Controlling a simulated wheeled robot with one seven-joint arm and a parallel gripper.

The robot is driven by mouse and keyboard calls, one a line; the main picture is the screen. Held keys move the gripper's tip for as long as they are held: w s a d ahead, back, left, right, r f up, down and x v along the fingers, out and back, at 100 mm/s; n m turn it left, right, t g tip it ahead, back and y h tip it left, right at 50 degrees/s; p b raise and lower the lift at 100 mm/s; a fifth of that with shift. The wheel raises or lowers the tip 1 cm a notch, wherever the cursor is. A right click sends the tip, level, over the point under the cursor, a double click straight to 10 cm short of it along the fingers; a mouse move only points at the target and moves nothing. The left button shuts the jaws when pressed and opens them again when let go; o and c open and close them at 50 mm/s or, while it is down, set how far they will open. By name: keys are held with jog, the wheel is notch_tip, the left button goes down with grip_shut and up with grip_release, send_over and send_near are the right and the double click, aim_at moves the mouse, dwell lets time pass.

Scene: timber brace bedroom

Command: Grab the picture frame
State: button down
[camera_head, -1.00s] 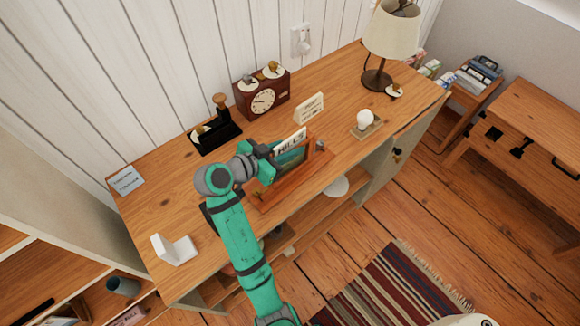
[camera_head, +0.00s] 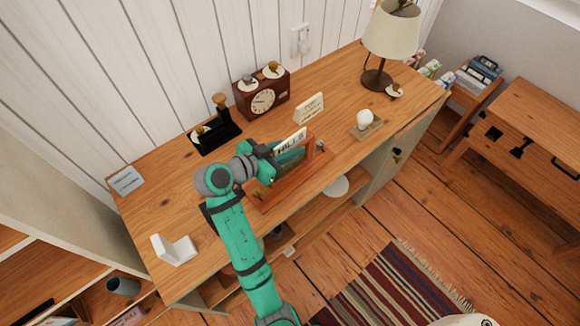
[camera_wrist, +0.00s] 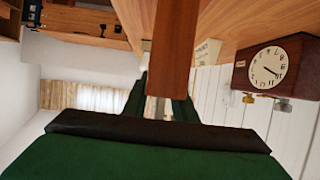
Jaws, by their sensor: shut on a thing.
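The picture frame (camera_head: 291,160) has a reddish wooden border and a picture marked "HILLS". It stands upright on the wooden top of the low shelf unit. My gripper (camera_head: 268,163) is at the left side of the frame, coming in from the left. In the wrist view, a brown wooden bar of the picture frame (camera_wrist: 174,45) runs between the green fingers of my gripper (camera_wrist: 163,108), which are shut on it. The fingertips are partly hidden behind this bar and the dark gripper body.
Near the frame are a red-brown clock (camera_head: 262,96), a black stand (camera_head: 215,133), a small cream sign (camera_head: 309,108) and a bulb on a base (camera_head: 366,121). A lamp (camera_head: 392,30) stands at the far right end. A white bracket (camera_head: 175,250) sits at the left front.

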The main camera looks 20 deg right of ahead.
dwell(0.4)
jog(key=shift+r, duration=0.2)
jog(key=shift+r, duration=0.1)
